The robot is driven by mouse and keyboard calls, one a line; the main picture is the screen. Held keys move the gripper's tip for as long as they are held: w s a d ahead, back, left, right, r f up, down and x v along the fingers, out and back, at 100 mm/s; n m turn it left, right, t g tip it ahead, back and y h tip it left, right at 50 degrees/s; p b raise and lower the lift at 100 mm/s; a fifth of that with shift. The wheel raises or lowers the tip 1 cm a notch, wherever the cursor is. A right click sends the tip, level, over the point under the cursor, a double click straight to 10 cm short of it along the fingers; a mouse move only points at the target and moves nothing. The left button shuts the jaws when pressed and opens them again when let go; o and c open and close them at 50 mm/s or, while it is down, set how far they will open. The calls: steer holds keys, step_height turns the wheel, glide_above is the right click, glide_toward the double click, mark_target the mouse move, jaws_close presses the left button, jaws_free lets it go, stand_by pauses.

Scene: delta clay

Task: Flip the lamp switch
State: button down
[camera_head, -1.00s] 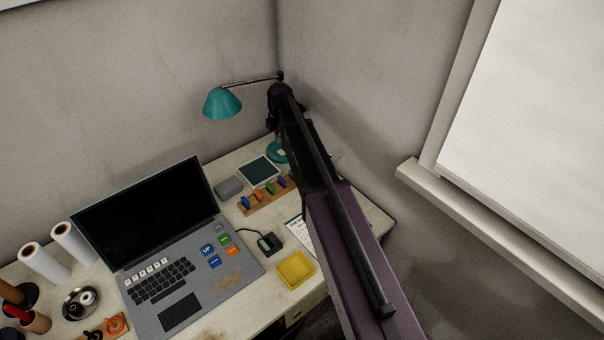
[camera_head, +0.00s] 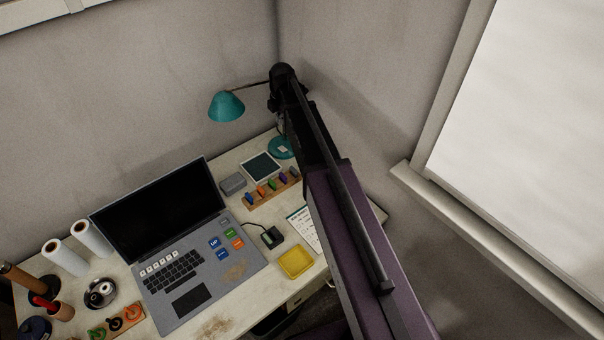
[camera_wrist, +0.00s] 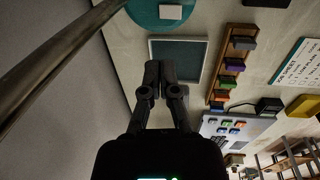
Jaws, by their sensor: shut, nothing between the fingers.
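The desk lamp has a teal shade (camera_head: 227,106) on a thin arm and a round teal base (camera_head: 279,150) at the desk's back corner. A small pale switch (camera_wrist: 171,12) sits on the lamp base, which shows at the top edge of the wrist view (camera_wrist: 143,14). My gripper (camera_wrist: 160,68) is shut and empty. In the wrist view its fingertips appear below the base, over the edge of a dark-screened tablet (camera_wrist: 187,60). They look apart from the switch; their height is hard to tell. In the head view my arm hides the fingers.
The lamp pole (camera_wrist: 50,62) crosses the wrist view's upper left. A wooden rack with coloured pegs (camera_head: 271,190), a grey box (camera_head: 233,184), an open laptop (camera_head: 160,215) and a yellow tray (camera_head: 296,263) stand on the desk. Walls close in behind the lamp.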

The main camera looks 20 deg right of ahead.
steer(key=s+m+g, duration=0.1)
steer(key=s+m, duration=2.1)
steer(key=s, duration=0.5)
steer(key=shift+s+f+h+b, duration=0.2)
steer(key=shift+h+b, duration=0.1)
steer(key=shift+b, duration=0.1)
stand_by(0.6)
steer(key=shift+s, duration=0.15)
stand_by(1.1)
